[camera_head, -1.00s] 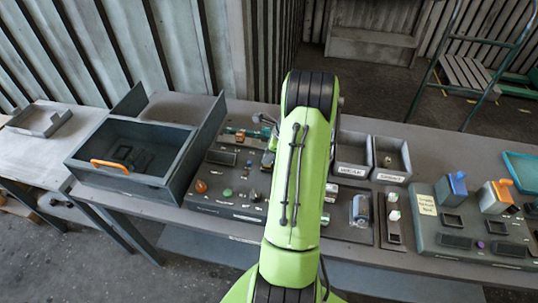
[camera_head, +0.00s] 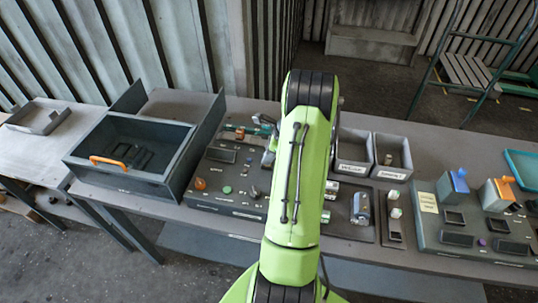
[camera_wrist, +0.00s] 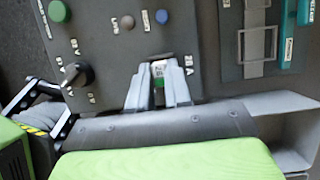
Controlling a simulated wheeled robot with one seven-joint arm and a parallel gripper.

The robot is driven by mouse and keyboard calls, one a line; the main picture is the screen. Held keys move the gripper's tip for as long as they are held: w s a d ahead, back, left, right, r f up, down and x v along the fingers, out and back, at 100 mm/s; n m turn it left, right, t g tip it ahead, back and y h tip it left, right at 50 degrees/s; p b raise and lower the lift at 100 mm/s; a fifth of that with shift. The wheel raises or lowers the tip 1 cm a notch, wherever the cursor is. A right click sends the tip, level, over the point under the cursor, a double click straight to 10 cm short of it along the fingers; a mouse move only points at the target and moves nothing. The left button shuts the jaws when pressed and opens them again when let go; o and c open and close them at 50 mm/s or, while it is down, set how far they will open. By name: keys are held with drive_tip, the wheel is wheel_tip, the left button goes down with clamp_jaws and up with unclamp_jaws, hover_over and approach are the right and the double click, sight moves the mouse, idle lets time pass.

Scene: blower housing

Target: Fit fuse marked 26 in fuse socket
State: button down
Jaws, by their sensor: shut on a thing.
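In the wrist view, my gripper (camera_wrist: 158,88) is shut on a small fuse with a pale body and a green part (camera_wrist: 158,70). Its marking is too small to read. The fingers point at the dark control panel (camera_wrist: 108,45), close to its lower edge. The fuse socket cannot be made out; the fingers and fuse cover that spot, so I cannot tell whether the fuse is seated. In the head view, the panel (camera_head: 213,171) stands left of my green arm, which hides most of the gripper and the fuse.
The panel carries a black rotary knob (camera_wrist: 76,75), a green button (camera_wrist: 60,12) and a blue button (camera_wrist: 162,16) near my gripper. An open drawer box (camera_head: 140,181) stands left. Two labelled bins stand right; one (camera_head: 405,150) holds a small item. Another panel (camera_head: 430,225) is further right.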

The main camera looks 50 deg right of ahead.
drive_tip(key=shift+f, duration=0.2)
drive_tip(key=c, duration=1)
unclamp_jaws()
drive_tip(key=shift+r, duration=0.1)
drive_tip(key=p+v, duration=0.2)
drive_tip(key=v, duration=1.3)
drive_tip(key=shift+s+d+r, duration=0.1)
drive_tip(key=shift+s+r, duration=0.1)
drive_tip(key=shift+r, duration=0.05)
